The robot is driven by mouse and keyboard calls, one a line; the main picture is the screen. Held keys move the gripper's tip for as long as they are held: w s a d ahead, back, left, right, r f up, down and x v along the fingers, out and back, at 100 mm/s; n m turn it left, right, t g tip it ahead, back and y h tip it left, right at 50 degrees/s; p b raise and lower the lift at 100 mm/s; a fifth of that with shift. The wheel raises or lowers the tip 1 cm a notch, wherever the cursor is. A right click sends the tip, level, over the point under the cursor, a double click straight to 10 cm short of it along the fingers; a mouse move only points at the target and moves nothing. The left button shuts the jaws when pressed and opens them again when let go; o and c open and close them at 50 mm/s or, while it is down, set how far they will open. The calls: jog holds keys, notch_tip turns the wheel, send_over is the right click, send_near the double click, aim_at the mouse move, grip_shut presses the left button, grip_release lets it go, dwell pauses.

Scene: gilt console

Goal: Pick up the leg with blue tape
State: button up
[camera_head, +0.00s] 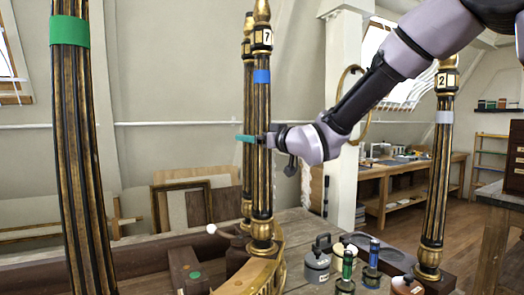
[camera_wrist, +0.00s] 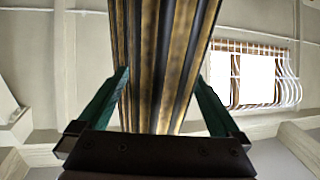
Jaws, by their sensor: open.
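The leg with blue tape (camera_head: 262,110) is a dark and gilt fluted post marked 7, upright on the gilt frame, its blue band near the top. My gripper (camera_head: 247,138) is at its middle, below the tape, reaching from the right; a teal finger shows left of the post. In the wrist view my gripper (camera_wrist: 161,80) is open, with one teal finger on each side of a fluted leg (camera_wrist: 165,50). I cannot tell whether the fingers touch it. The tape is not visible in the wrist view.
Another gilt leg (camera_head: 247,95) stands close behind, mostly hidden. A green-taped leg (camera_head: 75,150) is near at left; a white-taped leg (camera_head: 440,160) marked 2 is at right. Several jars and a grey canister (camera_head: 317,262) stand on the bench below, with a dark box (camera_head: 187,272).

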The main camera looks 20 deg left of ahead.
aim_at(256, 83)
jog(key=shift+a, duration=0.1)
jog(key=shift+c, duration=0.3)
jog(key=c, duration=1.5)
jog(key=shift+r, duration=0.1)
grip_shut()
notch_tip(256, 83, up, 10)
jog(key=shift+r, duration=2.5)
